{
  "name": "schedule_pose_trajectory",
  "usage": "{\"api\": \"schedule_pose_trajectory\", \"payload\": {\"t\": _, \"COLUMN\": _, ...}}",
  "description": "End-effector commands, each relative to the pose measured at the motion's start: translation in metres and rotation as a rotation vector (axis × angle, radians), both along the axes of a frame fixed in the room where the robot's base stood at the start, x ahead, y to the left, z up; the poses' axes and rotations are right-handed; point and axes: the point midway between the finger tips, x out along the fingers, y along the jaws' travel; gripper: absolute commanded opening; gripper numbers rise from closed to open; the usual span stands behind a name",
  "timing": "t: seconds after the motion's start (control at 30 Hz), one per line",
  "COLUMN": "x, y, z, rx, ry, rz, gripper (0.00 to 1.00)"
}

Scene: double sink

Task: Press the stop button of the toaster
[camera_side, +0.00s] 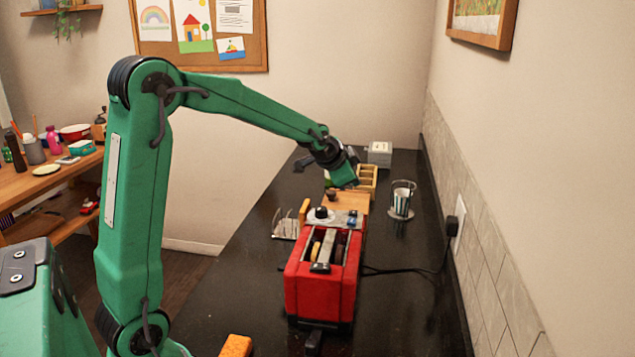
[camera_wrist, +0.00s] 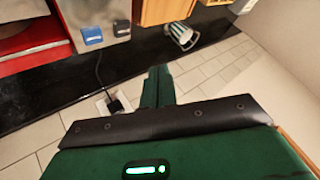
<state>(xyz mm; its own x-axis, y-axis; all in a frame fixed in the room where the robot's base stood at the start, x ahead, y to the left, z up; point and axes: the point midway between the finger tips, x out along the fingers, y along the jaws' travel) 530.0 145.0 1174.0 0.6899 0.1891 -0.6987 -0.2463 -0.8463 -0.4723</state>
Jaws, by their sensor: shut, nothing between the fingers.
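The red toaster (camera_side: 322,285) stands on the black counter, with bread in its slots.
A wooden board (camera_side: 352,200) lies behind the toaster, and a wooden box (camera_side: 367,178) stands farther back. A striped cup (camera_side: 401,199) is to the right. A toast rack (camera_side: 285,224) is left of the toaster. A cord runs to the wall plug (camera_side: 451,226).

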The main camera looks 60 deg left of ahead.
Motion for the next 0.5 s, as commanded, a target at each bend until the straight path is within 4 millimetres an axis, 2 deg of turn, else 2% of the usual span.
{"api": "schedule_pose_trajectory", "payload": {"t": 0.3, "x": 0.0, "y": 0.0, "z": -0.035, "rx": -0.001, "ry": 0.003, "rz": 0.0, "gripper": 0.0}}
{"api": "schedule_pose_trajectory", "payload": {"t": 0.5, "x": 0.0, "y": 0.0, "z": -0.05, "rx": 0.0, "ry": 0.0, "rz": 0.0, "gripper": 0.0}}
